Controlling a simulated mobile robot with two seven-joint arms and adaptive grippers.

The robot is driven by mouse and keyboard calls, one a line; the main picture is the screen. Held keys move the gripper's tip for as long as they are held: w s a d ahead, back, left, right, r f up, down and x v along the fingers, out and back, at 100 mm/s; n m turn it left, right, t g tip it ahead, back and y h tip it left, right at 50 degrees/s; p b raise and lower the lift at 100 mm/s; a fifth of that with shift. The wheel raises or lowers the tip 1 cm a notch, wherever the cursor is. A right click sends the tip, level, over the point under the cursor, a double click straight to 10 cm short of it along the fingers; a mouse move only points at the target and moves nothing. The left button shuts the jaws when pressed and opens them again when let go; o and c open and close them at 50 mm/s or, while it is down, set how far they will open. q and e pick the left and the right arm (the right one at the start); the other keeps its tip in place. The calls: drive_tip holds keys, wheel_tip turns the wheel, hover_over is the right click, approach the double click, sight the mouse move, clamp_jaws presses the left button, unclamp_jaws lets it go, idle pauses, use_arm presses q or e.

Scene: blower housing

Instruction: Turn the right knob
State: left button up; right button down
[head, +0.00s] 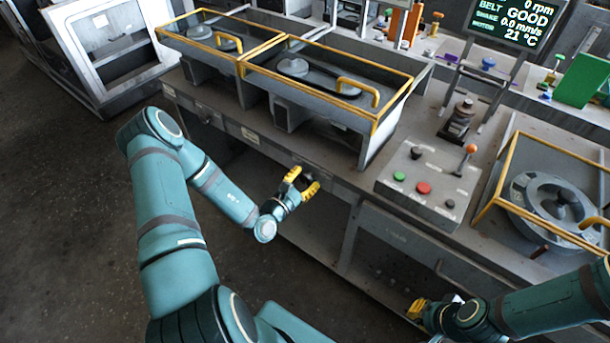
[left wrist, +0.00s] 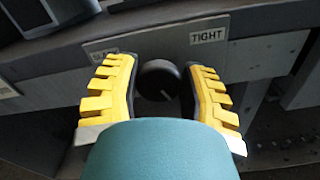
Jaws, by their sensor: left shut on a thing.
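A second label at the plate's left end is partly covered by a finger. My left gripper (left wrist: 160,92) has its yellow fingers on either side of the knob and is shut on it. In the head view my left gripper (head: 301,184) is at the bench's front edge, and its fingers mostly hide the knob. My right gripper (head: 417,308) is low at the bottom right, partly hidden, away from the knob; its finger opening is unclear.
Two yellow-framed guards (head: 330,83) stand on the bench above the knob. A control box (head: 428,187) with green and red buttons and an orange-tipped lever is to the right. A round blower housing (head: 553,205) lies at the far right. The floor at left is clear.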

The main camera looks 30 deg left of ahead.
use_arm(q)
drive_tip(key=shift+d+r+m+p, duration=0.1)
drive_tip(key=shift+m+p, duration=0.55)
drive_tip(key=shift+m, duration=0.45)
drive_tip(key=shift+m+p, duration=0.45)
drive_tip(key=shift+m, duration=0.75)
drive_tip(key=o, duration=1.2)
drive_tip(key=shift+s, duration=0.1)
drive_tip(key=s, duration=0.7)
drive_tip(key=s+a, duration=0.1)
drive_tip(key=s, duration=0.3)
drive_tip(key=shift+s, duration=0.35)
